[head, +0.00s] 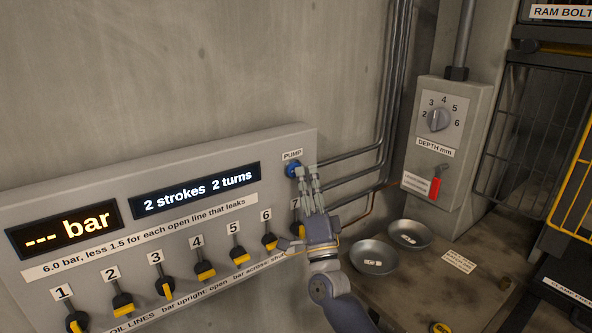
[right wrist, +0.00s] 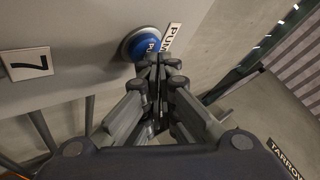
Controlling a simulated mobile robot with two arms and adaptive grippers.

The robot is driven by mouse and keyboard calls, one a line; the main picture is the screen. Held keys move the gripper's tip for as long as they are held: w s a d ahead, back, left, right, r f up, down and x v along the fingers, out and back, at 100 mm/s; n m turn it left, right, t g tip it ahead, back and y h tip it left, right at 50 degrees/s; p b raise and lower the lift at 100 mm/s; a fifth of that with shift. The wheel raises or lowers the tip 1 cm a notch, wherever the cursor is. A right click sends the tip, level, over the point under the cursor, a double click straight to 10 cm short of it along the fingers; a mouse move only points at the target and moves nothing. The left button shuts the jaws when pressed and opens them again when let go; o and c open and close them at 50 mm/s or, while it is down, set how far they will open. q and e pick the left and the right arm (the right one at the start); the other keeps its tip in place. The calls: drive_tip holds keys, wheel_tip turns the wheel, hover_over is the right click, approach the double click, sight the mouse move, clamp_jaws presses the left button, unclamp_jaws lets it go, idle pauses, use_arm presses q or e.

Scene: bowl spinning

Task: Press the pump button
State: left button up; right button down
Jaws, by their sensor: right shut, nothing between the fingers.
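The pump button is a round blue button (head: 292,170) under a PUMP label at the upper right of the grey panel (head: 100,185). It also shows in the right wrist view (right wrist: 146,45), at the top centre with its label beside it. My right gripper (head: 309,170) is shut and empty, its fingertips just right of the button in the head view. In the right wrist view its fingertips (right wrist: 158,62) overlap the button's lower edge. I cannot tell whether they touch it. My left gripper is not in view.
Several numbered oil-line knobs (head: 164,287) run along the panel's lower edge; knob 7 is partly behind my gripper. The pressure display (head: 62,229) reads "--- bar". Two metal bowls (head: 374,257) stand on the bench at right, below the depth dial box (head: 445,165). Pipes (head: 352,153) run right of the panel.

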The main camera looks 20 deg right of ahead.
drive_tip(key=s+d+p, duration=0.2)
drive_tip(key=s, duration=0.3)
drive_tip(key=shift+s, duration=0.35)
idle(0.6)
